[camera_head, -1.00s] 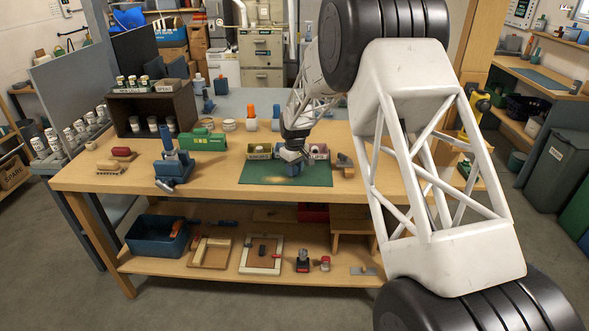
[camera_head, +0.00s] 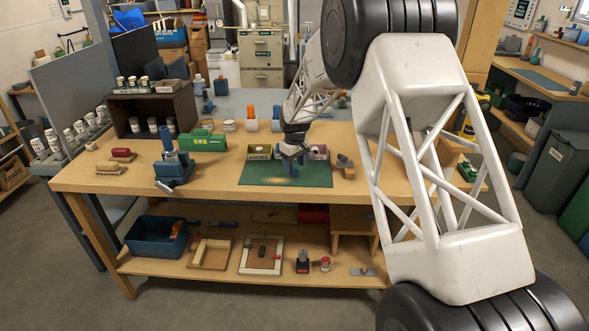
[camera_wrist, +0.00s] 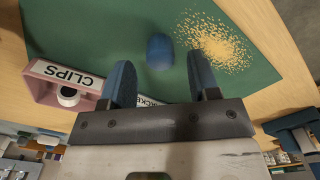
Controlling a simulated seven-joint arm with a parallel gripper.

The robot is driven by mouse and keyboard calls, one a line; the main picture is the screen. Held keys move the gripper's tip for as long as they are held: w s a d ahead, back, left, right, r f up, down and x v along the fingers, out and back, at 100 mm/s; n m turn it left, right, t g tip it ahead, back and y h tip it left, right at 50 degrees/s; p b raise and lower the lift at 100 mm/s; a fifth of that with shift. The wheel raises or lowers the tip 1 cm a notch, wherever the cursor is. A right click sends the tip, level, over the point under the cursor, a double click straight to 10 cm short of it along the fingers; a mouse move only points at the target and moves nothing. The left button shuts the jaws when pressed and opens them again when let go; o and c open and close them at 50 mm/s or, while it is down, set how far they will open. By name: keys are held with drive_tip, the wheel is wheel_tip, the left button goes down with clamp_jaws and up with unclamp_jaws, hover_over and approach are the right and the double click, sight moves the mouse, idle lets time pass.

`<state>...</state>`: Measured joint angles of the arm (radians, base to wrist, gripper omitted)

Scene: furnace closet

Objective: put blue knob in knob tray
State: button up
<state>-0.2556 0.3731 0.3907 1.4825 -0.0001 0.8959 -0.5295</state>
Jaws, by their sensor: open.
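The blue knob (camera_wrist: 160,52) lies on the green mat in the wrist view, next to a patch of tan crumbs. My gripper (camera_wrist: 159,68) is open, with one blue-grey finger to each side of the knob in the picture. The knob looks beyond the fingertips; the gap is hard to judge. In the head view my gripper (camera_head: 293,158) hangs over the green mat (camera_head: 310,177), and the knob cannot be made out there. I cannot tell which container is the knob tray; a label between the fingers (camera_wrist: 148,101) is only partly readable.
A pink tray labelled CLIPS (camera_wrist: 45,85) stands beside the mat; it also shows in the head view (camera_head: 318,152). An olive tray (camera_head: 258,152) stands left of my gripper. A blue clamp (camera_head: 173,168) and a green box (camera_head: 203,140) are further left.

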sight(296, 170)
wheel_tip(296, 170, up, 9)
drive_tip(key=shift+r, duration=0.2)
idle(0.3)
idle(0.7)
drive_tip(key=s+d+r+m, duration=0.1)
drive_tip(key=s+d+r, duration=0.4)
drive_tip(key=s, duration=0.4)
drive_tip(key=s+d+r+m+t, duration=0.1)
drive_tip(key=s+d+r+m, duration=0.1)
drive_tip(key=s+d+r, duration=0.55)
drive_tip(key=s+d+r+m, duration=0.1)
drive_tip(key=s+d+r, duration=0.25)
drive_tip(key=s, duration=0.65)
drive_tip(key=s+d+f+m, duration=0.1)
drive_tip(key=s+d, duration=0.1)
drive_tip(key=s, duration=0.8)
drive_tip(key=s+d+f+m+t, duration=0.1)
drive_tip(key=s+d+m, duration=0.1)
drive_tip(key=s, duration=0.9)
drive_tip(key=s+d+f+m, duration=0.1)
drive_tip(key=s+d+m, duration=0.1)
drive_tip(key=s, duration=0.9)
drive_tip(key=shift+d+f+t, duration=0.25)
drive_tip(key=shift+d+t, duration=0.05)
drive_tip(key=shift+d, duration=0.4)
